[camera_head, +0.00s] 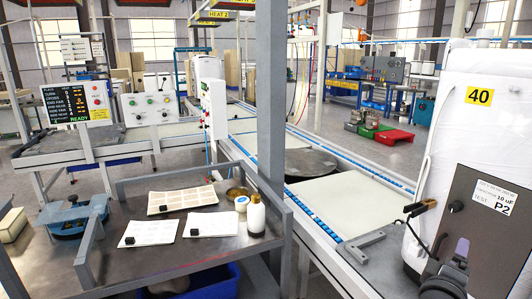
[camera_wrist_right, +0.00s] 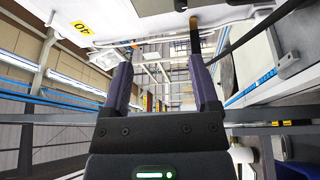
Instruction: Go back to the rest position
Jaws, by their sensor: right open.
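My right gripper (camera_head: 452,268) is at the lower right of the head view, in front of the dark panel labelled "P2" (camera_head: 490,215). In the right wrist view its two purple-grey fingers (camera_wrist_right: 162,60) stand apart, with nothing held between them. A dark rod with a brown part (camera_wrist_right: 195,38) shows by the right fingertip; I cannot tell whether it touches. My left gripper is not in the head view.
A white unit marked "40" (camera_head: 479,96) stands close at the right. A black-handled clip (camera_head: 420,207) hangs before it. A grey post (camera_head: 270,100) rises mid-view beside a grey tray table (camera_head: 150,265) with cards and a bottle (camera_head: 256,217). A conveyor (camera_head: 335,200) runs behind.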

